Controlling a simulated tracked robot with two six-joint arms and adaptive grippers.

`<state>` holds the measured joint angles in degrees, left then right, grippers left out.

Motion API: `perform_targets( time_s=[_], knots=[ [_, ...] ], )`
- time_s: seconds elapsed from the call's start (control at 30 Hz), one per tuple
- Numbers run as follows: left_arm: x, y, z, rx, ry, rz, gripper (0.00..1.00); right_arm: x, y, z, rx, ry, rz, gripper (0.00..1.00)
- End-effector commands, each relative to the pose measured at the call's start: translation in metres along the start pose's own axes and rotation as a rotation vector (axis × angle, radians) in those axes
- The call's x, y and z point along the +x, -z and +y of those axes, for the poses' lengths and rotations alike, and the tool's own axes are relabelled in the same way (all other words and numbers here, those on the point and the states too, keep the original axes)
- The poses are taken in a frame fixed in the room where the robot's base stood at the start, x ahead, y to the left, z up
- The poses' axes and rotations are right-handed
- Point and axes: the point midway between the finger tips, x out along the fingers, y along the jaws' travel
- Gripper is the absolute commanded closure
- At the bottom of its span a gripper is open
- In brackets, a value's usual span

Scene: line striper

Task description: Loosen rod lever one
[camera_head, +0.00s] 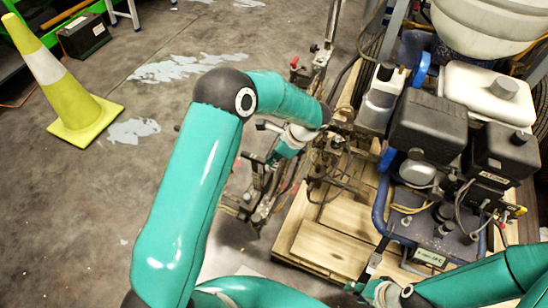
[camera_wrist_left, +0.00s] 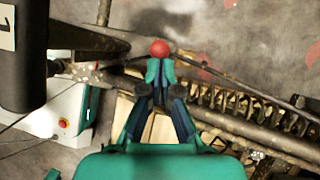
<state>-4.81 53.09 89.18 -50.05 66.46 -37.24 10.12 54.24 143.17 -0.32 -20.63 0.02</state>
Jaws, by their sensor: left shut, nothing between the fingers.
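A red ball knob (camera_wrist_left: 160,48), seemingly the end of a rod lever, shows just beyond my left fingertips in the left wrist view. My left gripper (camera_wrist_left: 160,72) is shut and empty, with its tips close below the knob; I cannot tell whether they touch it. In the head view my left gripper (camera_head: 272,158) is at the striper's front linkage, partly lost among dark rods. Another small red knob (camera_head: 294,62) tops a lever farther back. My right gripper (camera_head: 373,266) is low by the machine's frame; its fingers are too small to read.
The line striper (camera_head: 428,125), with its engine and tanks, stands on a wooden pallet (camera_head: 322,258). A yellow cone (camera_head: 65,95) stands at left on open floor.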

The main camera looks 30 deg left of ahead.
Motion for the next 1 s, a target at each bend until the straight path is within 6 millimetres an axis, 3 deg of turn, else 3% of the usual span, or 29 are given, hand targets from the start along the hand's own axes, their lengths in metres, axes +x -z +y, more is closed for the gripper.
perform_targets(
  time_s=[0.6,0.83,1.0],
  knots=[
    [0.001,-0.016,-0.002,0.017,-0.023,0.155,1.00,-0.022,0.000,-0.008,0.000,0.000,0.000,0.60],
    [0.008,-0.029,-0.005,0.037,-0.045,0.311,1.00,-0.036,0.000,-0.013,0.000,0.000,0.000,0.60],
    [0.014,-0.034,-0.007,0.043,-0.042,0.304,1.00,-0.037,0.000,-0.013,0.000,0.000,0.000,0.60]
  ],
)
